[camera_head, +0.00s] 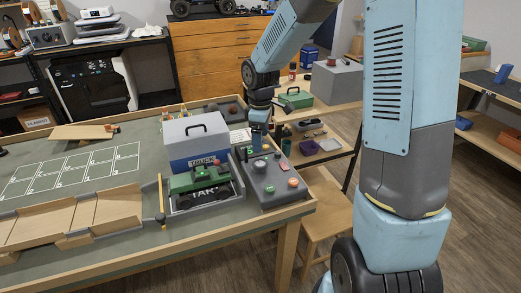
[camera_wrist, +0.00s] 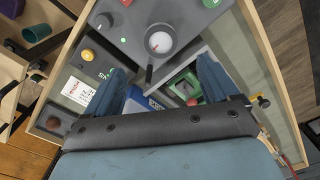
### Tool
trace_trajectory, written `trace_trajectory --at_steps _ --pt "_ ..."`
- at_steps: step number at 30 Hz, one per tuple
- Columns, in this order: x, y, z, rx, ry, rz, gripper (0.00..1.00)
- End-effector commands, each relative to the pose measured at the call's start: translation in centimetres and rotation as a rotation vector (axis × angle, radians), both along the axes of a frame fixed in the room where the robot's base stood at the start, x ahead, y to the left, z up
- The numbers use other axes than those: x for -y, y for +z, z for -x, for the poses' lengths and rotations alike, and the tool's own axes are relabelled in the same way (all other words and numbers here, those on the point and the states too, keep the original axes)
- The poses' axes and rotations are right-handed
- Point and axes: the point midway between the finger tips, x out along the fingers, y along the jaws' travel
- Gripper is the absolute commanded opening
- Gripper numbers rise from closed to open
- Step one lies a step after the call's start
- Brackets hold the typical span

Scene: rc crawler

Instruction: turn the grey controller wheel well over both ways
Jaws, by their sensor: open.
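The grey controller box (camera_head: 272,193) lies at the table's right end. Its grey wheel (camera_head: 259,166) stands on top, with a pale round face. In the wrist view the wheel (camera_wrist: 160,41) is seen from above, on the controller top (camera_wrist: 205,17). My gripper (camera_head: 257,143) points down at the controller's far part. In the wrist view my gripper (camera_wrist: 160,82) is open, with blue fingers spread apart and nothing between them. The wheel lies beyond the fingertips, with no contact visible. A green crawler truck (camera_head: 200,183) sits in a grey tray left of the controller.
A grey and blue box marked TRUCK (camera_head: 195,140) stands behind the crawler. Wooden ramps (camera_head: 75,217) and a mat with pale panels (camera_head: 80,170) lie left. A small dark lever (camera_wrist: 149,74) stands near the wheel. A side shelf (camera_head: 322,155) is on the right.

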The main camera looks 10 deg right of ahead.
Motion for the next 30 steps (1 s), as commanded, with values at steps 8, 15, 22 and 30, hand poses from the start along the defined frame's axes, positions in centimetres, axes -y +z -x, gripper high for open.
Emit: trace_trajectory --at_steps 8,15,22,30 --pt "0.1 3.2 -0.1 0.001 -0.001 0.000 0.88" --pt "0.0 3.6 0.0 0.000 0.000 0.000 0.88" --pt "0.1 3.8 0.1 0.004 -0.006 0.002 0.88" --pt "2.1 7.9 2.7 0.073 -0.157 0.028 0.88"
